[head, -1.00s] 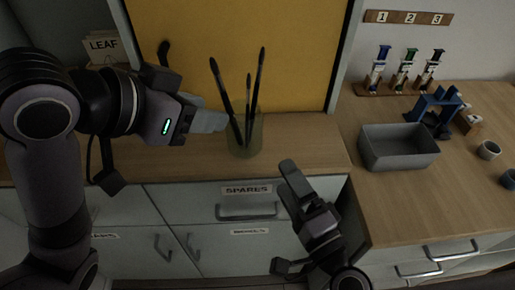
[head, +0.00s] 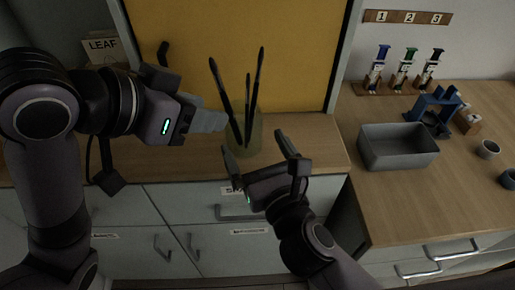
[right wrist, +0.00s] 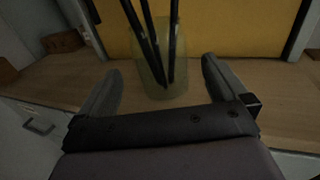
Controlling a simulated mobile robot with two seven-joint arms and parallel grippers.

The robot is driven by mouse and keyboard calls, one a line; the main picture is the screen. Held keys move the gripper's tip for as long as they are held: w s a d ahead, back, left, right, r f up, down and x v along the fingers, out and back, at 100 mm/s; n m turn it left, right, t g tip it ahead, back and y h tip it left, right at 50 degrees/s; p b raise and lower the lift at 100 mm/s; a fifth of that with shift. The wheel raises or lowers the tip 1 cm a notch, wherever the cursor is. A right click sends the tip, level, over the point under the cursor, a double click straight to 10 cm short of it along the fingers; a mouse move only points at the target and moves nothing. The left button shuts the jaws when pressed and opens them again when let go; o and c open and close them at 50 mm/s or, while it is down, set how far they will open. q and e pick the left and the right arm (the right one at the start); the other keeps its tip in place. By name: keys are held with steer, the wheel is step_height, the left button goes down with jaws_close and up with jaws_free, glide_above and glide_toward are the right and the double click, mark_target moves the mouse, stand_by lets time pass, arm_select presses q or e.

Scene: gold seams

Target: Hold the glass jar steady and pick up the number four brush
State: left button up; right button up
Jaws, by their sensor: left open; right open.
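A greenish glass jar (head: 252,136) stands upright on the wooden counter before the yellow panel. Several dark brushes (head: 247,95) lean in it; I cannot read a number on any. My left gripper (head: 215,117) is at the jar's left side, its fingers beside the glass; I cannot tell whether they touch it. My right gripper (head: 258,155) is open and empty, in front of the jar and lower in the picture. In the right wrist view the jar (right wrist: 162,75) and brushes (right wrist: 153,35) show between and beyond the open fingers.
A grey bin (head: 398,150) stands on the right counter, with a blue stand (head: 437,105) behind it. Several syringe-like items stand in a rack (head: 395,88) under a numbered strip (head: 408,17). Small cups (head: 488,149) sit at the right. Drawers are below the counter edge.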

mark_target(244, 126)
steer(key=shift+x, duration=3.5)
steer(key=shift+s, duration=0.1)
steer(key=c, duration=1.1)
